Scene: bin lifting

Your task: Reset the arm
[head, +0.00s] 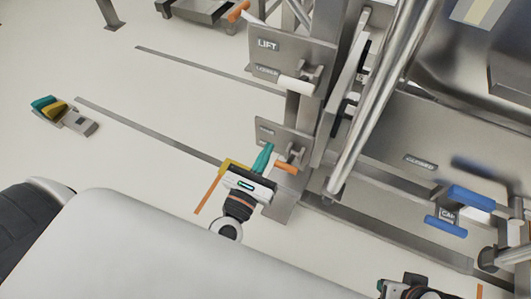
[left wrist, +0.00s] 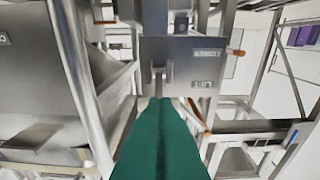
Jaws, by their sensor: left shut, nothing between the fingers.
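My left gripper (head: 263,156) has teal fingers, shut with nothing between them. In the head view it is beside the lower metal control plate (head: 266,130) on the post. An orange-tipped lever (head: 286,167) sticks out from that plate, close to the fingertips. In the left wrist view the shut teal fingers (left wrist: 158,102) point at a metal plate (left wrist: 180,62) with upside-down labels and a small lever fitting (left wrist: 158,80). My right gripper (head: 408,290) is only partly in the head view at the bottom edge; its fingers do not show clearly.
An upper plate marked LIFT (head: 308,50) with a pale lever (head: 297,83) is above. A thick slanting steel tube (head: 380,100) and a panel with blue handles (head: 470,198) stand to the right. Colored objects (head: 58,112) lie on the open floor at left.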

